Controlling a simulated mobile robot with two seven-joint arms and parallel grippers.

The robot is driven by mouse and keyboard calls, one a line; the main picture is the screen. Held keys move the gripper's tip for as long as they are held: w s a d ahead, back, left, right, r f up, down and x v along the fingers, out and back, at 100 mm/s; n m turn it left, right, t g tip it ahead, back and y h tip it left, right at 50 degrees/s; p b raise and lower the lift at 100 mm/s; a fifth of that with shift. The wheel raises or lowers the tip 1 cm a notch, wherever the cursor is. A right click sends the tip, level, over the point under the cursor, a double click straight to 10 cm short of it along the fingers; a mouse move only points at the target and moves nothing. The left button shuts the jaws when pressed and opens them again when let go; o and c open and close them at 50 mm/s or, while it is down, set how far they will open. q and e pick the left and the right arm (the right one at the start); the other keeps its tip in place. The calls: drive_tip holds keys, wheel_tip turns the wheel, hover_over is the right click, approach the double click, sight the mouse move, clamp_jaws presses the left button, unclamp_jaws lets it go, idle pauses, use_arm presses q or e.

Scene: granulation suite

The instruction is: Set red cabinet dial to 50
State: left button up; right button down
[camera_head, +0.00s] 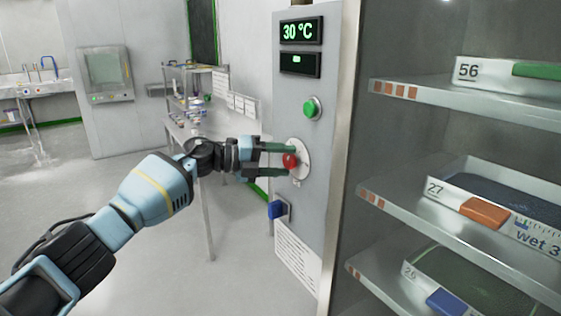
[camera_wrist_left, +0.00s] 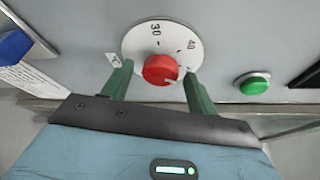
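The red dial knob (camera_head: 290,161) sits on a round white scale plate (camera_head: 301,152) on the grey cabinet panel. In the left wrist view the red knob (camera_wrist_left: 161,69) has a small pale mark at its lower right, and the white scale (camera_wrist_left: 137,43) shows 30 and 40; other numbers are hidden or unreadable. My left gripper (camera_head: 288,160) is at the dial, its green fingers on either side of the knob. In the left wrist view gaps show between each finger and the knob, so it is open. My right gripper is not in view.
A display (camera_head: 301,31) above reads 30 °C. A green button (camera_head: 311,108) is above the dial, a blue switch (camera_head: 277,210) below it. An open cabinet with shelves (camera_head: 430,92) and labelled trays stands right. A bench (camera_head: 215,140) stands behind my left arm.

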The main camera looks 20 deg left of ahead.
use_arm(q)
drive_tip(key=v, duration=0.7)
drive_tip(key=shift+s+a, duration=0.2)
drive_tip(key=shift+a, duration=0.15)
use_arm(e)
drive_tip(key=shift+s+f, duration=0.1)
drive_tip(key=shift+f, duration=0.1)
